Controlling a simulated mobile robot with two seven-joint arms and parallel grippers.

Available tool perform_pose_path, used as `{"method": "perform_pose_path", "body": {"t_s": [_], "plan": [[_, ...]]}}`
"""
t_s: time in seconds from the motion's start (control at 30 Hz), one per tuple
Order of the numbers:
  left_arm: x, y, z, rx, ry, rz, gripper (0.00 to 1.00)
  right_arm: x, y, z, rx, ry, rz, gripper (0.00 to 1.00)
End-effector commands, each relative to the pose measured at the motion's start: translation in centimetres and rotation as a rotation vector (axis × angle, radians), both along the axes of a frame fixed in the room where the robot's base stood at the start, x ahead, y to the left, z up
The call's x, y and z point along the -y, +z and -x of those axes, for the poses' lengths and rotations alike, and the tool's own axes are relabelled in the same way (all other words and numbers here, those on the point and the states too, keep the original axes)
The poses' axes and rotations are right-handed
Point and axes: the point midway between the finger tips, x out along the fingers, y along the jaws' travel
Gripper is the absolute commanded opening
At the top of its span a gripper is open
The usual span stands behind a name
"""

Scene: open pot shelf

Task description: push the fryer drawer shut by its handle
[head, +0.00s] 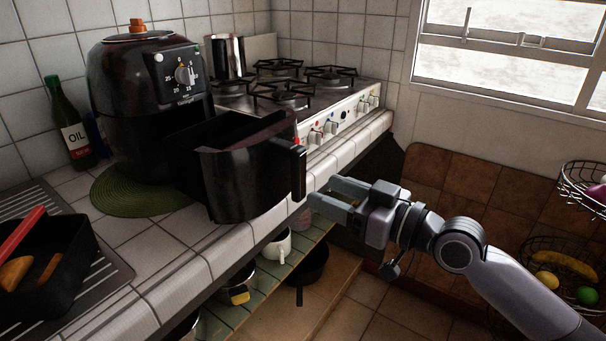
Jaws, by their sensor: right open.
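The black air fryer (140,92) stands on a green round mat (128,203) on the tiled counter. Its drawer (243,178) is pulled far out towards the right, over the counter's front edge. The drawer's dark handle (299,172) is at its right end. My right gripper (330,195) comes in from the right with its fingers open, just beside the lower part of the handle. I cannot tell whether a fingertip touches the handle. My left gripper is not in view.
A stove (330,110) with a metal pot (228,57) stands behind the drawer. An oil bottle (70,125) is left of the fryer. A black tray (45,260) sits at front left. A pot shelf (250,285) is below the counter; fruit baskets (560,262) hang at right.

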Motion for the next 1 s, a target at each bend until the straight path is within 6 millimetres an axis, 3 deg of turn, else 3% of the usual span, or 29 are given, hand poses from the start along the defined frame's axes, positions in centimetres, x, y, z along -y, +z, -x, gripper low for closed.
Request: {"method": "perform_pose_path", "body": {"t_s": [0.27, 0.7, 1.0], "plan": [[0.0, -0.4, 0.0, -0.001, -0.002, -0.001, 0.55, -0.6, 1.5, -0.6, 0.018, 0.027, 0.004, 0.55], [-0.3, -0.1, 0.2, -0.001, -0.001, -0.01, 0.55, -5.0, 1.5, -3.8, 0.016, 0.026, 0.003, 0.55], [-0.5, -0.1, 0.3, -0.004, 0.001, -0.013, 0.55, -5.9, 1.4, -4.4, 0.018, 0.026, 0.004, 0.55]]}}
